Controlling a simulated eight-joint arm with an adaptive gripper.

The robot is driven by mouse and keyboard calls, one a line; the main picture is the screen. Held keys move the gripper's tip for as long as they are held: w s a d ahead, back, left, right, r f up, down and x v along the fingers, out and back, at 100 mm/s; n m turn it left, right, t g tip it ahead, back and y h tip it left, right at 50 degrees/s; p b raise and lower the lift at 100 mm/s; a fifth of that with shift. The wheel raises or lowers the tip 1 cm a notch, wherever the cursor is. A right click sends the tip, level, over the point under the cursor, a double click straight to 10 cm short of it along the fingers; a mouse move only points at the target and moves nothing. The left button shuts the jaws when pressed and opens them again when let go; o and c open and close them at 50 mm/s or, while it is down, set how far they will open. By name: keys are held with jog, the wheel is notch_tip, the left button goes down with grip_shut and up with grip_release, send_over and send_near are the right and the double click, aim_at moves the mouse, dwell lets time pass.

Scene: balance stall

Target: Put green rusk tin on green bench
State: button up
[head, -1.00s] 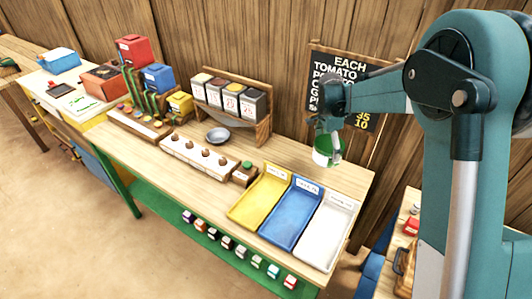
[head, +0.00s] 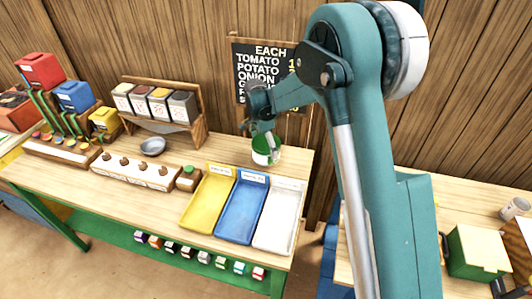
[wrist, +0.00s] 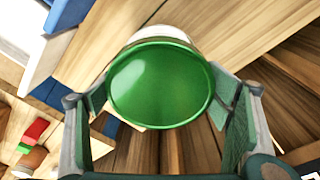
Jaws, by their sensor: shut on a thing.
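The green rusk tin (head: 266,157), white with a green lid, hangs in my gripper (head: 266,138) near the back right of the green bench (head: 295,168). The bench has a pale wooden top and green legs and lower shelf. In the wrist view the round green lid (wrist: 160,85) fills the space between the two fingers of my gripper (wrist: 160,100), which are shut on its sides. The tin appears held above the bench top; the exact gap under it cannot be told.
Yellow (head: 207,198), blue (head: 242,208) and white (head: 279,215) trays lie in front of the tin. A price board (head: 262,70) stands behind it. A grey bowl (head: 152,146) sits further left. Another table at right holds a green box (head: 477,252).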

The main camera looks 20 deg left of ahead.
jog(key=shift+f, duration=1.85)
jog(key=shift+f, duration=0.1)
jog(key=o, duration=1.1)
jog(key=r, duration=0.4)
jog(key=s+r, duration=0.1)
jog(key=r, duration=0.3)
jog(key=a+r, duration=0.1)
jog(key=r, duration=0.3)
jog(key=shift+s+a, duration=0.1)
jog(key=shift+s, duration=0.05)
